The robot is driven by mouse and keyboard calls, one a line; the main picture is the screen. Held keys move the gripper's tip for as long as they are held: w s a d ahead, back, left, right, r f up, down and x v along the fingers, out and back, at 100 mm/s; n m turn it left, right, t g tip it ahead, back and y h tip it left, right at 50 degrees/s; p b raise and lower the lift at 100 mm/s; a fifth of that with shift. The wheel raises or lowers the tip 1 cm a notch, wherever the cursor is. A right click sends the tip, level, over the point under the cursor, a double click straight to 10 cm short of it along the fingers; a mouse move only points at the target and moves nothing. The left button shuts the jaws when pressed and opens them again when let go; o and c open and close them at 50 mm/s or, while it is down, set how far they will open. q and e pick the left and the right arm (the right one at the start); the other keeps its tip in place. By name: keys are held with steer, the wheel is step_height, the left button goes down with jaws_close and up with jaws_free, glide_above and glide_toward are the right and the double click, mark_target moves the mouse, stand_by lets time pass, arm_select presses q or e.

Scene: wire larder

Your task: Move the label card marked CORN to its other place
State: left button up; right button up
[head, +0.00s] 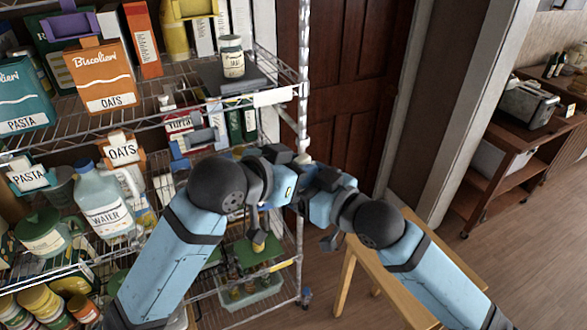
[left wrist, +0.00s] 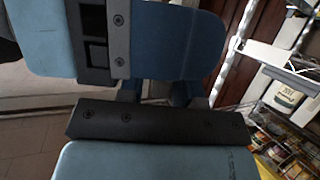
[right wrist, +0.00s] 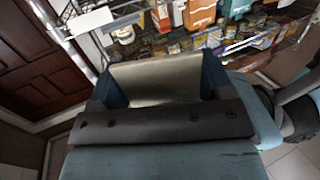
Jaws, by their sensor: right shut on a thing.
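My right gripper (head: 318,190) is in front of the rack's right post. In the right wrist view its fingers (right wrist: 158,85) are shut on a flat pale panel (right wrist: 155,78), which looks like a card seen from its blank side. No CORN lettering shows in any view. My left gripper (head: 290,178) is close beside the right one in the head view. In the left wrist view, blue parts crowd its fingers (left wrist: 163,92), so I cannot tell its opening. A blank white plate (head: 276,96) sits on the shelf edge at the right end.
The wire rack holds an OATS box (head: 104,75), a PASTA box (head: 22,95), a water jug (head: 103,205) and a small jar (head: 232,57). OATS (head: 122,149) and PASTA (head: 29,176) cards stand on the lower shelf edge. A wooden stool (head: 350,275) stands at right.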

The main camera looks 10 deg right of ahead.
arm_select(q)
steer(key=shift+c, duration=0.2)
jaws_close()
arm_select(e)
steer(key=o, duration=0.9)
